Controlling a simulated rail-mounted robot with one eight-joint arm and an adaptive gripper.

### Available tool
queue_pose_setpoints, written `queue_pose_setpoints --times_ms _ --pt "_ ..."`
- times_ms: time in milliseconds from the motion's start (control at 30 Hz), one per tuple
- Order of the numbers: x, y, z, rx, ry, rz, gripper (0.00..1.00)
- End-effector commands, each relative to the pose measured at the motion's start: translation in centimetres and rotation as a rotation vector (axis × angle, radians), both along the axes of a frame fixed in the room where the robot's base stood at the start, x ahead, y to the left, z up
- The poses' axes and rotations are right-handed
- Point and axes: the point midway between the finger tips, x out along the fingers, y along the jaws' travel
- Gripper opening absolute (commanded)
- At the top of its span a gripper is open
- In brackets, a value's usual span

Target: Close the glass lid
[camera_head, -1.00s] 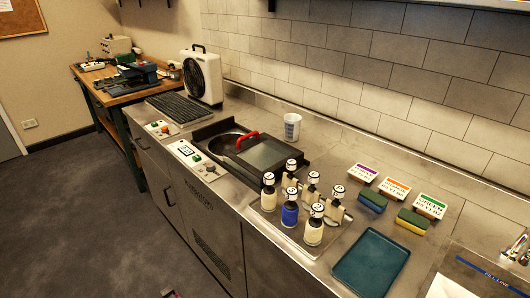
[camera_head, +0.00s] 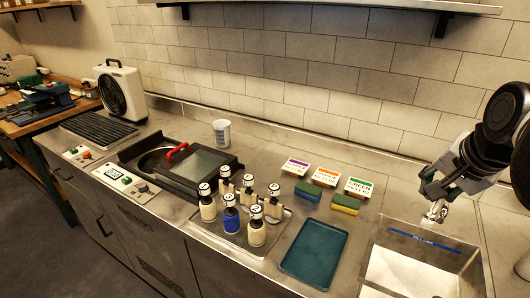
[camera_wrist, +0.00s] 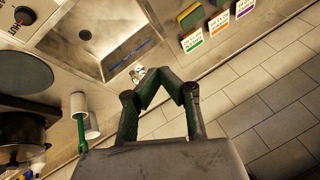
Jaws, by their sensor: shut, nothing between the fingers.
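The glass lid (camera_head: 206,166) is a flat, dark-framed pane with a red handle (camera_head: 177,153) at its left end. It lies over the right part of a dark unit set in the counter. A round dark basin (camera_head: 150,162) shows uncovered left of the handle. My gripper (camera_head: 452,182) hangs at the far right above the sink area, far from the lid. In the wrist view my gripper (camera_wrist: 162,80) is shut and empty. The lid is not seen in the wrist view.
Several bottles (camera_head: 231,220) stand on a tray just in front of the lid. A white cup (camera_head: 221,132) is behind it. A teal tray (camera_head: 314,252), sponges (camera_head: 345,204) and labelled boxes (camera_head: 325,177) lie between lid and sink (camera_head: 425,262). A silver tap (camera_head: 437,212) is below my gripper.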

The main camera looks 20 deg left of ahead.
Motion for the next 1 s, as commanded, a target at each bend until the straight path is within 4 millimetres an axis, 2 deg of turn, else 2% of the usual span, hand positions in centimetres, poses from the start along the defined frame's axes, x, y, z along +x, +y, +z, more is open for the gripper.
queue_pose_setpoints --times_ms 33,200,467,767,1000 --pt "1.5 1.3 0.5 0.027 0.016 -0.023 0.00" --pt "5.9 5.4 1.5 0.123 0.083 -0.126 0.00" --pt "12.0 12.7 1.5 0.253 0.196 -0.289 0.00" --pt "17.7 22.3 -0.6 0.370 0.340 -0.484 0.00" --pt "20.9 30.5 -3.9 0.439 0.460 -0.648 0.00"
